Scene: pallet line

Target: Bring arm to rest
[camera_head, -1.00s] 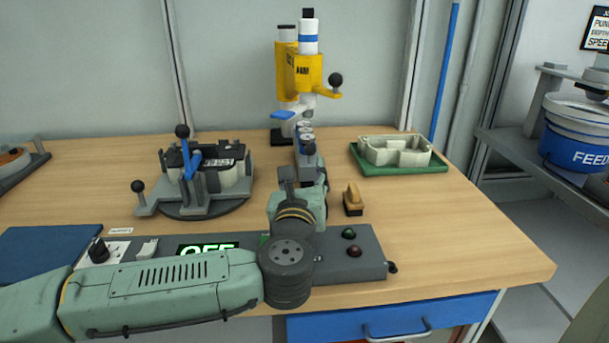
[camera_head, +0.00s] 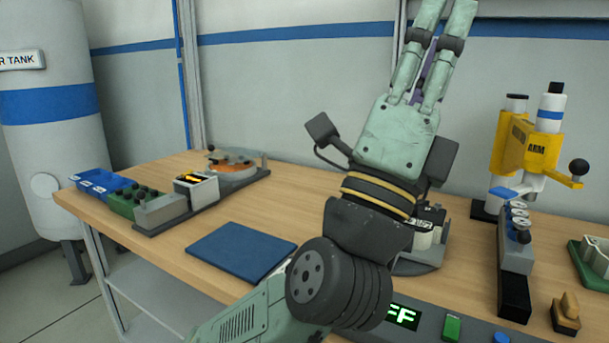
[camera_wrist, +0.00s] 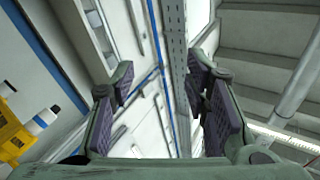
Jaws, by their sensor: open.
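My arm stands raised over the front of the workbench in the head view, with my gripper (camera_head: 436,45) pointing up and its tips near or past the top edge of the picture. In the wrist view my gripper (camera_wrist: 160,100) has its two dark-padded fingers apart with nothing between them. The wall and ceiling structure show beyond the gap. My wrist and gripper hide part of the grey clamp fixture (camera_head: 428,258) on the bench.
A yellow press (camera_head: 525,146) stands at the back right of the wooden bench (camera_head: 180,262). A blue mat (camera_head: 240,252) lies left of my arm. A control box (camera_head: 470,333) with a lit display is at the front.

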